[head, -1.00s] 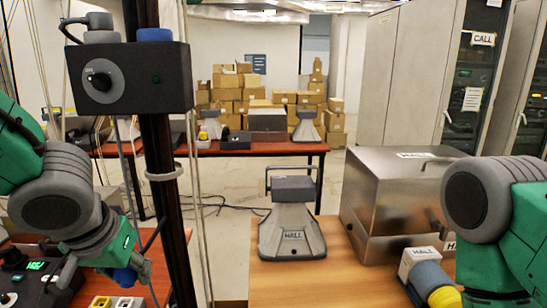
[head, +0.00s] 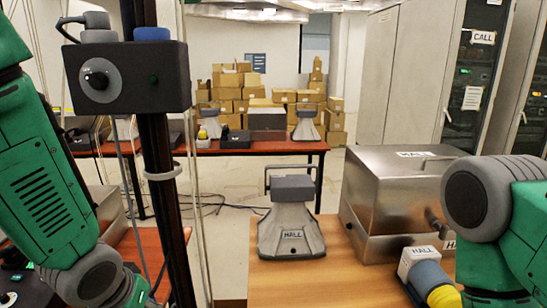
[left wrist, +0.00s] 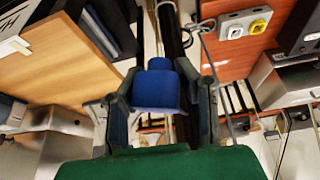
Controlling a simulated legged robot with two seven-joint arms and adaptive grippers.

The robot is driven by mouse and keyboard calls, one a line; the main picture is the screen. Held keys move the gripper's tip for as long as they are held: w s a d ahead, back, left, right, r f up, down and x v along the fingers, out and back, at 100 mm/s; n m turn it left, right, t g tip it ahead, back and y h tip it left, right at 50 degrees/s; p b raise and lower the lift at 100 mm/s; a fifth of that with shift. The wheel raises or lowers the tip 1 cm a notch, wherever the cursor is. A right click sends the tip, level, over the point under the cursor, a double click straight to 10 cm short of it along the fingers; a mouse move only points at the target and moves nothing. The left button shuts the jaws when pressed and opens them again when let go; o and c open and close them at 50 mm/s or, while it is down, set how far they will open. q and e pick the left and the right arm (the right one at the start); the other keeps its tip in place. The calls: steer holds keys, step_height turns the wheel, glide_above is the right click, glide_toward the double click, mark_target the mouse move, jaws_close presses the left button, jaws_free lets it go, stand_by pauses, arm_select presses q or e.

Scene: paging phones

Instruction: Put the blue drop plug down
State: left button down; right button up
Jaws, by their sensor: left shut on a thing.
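The blue drop plug (left wrist: 157,86) is a blue block with a narrower cap, seen in the left wrist view. My left gripper (left wrist: 160,103) is shut on it, with one dark finger on each side. The plug is held in the air, with a dark pole behind it in that view. In the head view my left arm runs down the left edge, and its gripper and the plug are not visible. My right arm shows at the right edge of the head view, but its gripper is out of the picture.
A dark pole carries a black box (head: 128,78) with a blue cap (head: 152,33). A red table (left wrist: 235,58) bears a plate with yellow and white sockets (left wrist: 245,20).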

arm_select(q)
steer(key=shift+d, duration=0.45)
steer(key=s+f+b, duration=0.2)
steer(key=f+b, duration=0.7)
steer(key=f, duration=0.3)
steer(key=s+f+b, duration=0.2)
steer(key=f+b, duration=0.8)
steer(key=f, duration=0.2)
steer(key=shift+s+f, duration=0.15)
steer(key=shift+s, duration=0.1)
